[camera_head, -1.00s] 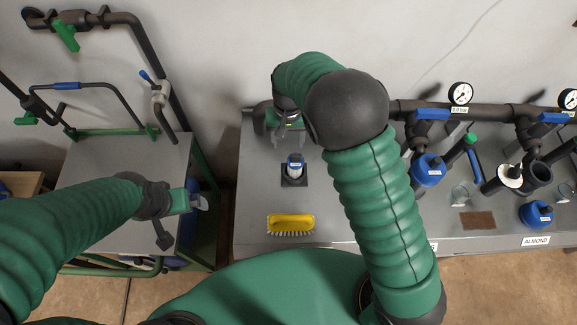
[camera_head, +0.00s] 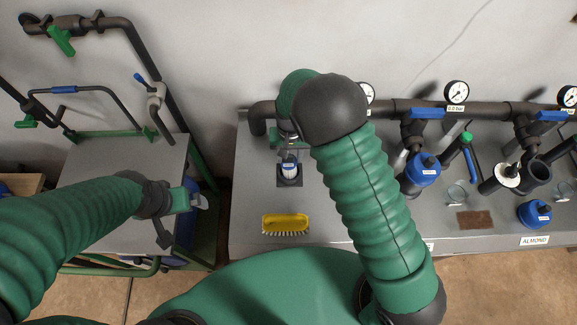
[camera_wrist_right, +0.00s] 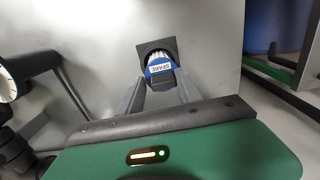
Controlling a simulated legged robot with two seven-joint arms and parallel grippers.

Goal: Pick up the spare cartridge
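The spare cartridge (camera_head: 288,167) is a pale cylinder with a blue band, upright in a small dark square holder (camera_head: 290,182) on the grey bench. In the right wrist view the cartridge (camera_wrist_right: 160,68) shows its label "SPARE". My right gripper (camera_head: 290,150) is just behind and above the cartridge in the head view. In the right wrist view its two fingers (camera_wrist_right: 157,85) are apart, one on each side of the near end of the cartridge; I cannot tell whether they touch it. My left gripper (camera_head: 200,202) is far left, away from the cartridge; its finger gap is unclear.
A yellow brush (camera_head: 286,223) lies in front of the holder. A dark pipe with gauges (camera_head: 456,92) and blue valve handles runs along the back. Blue-capped housings (camera_head: 423,170) and a brown pad (camera_head: 476,220) are on the right. The bench left of the holder is clear.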

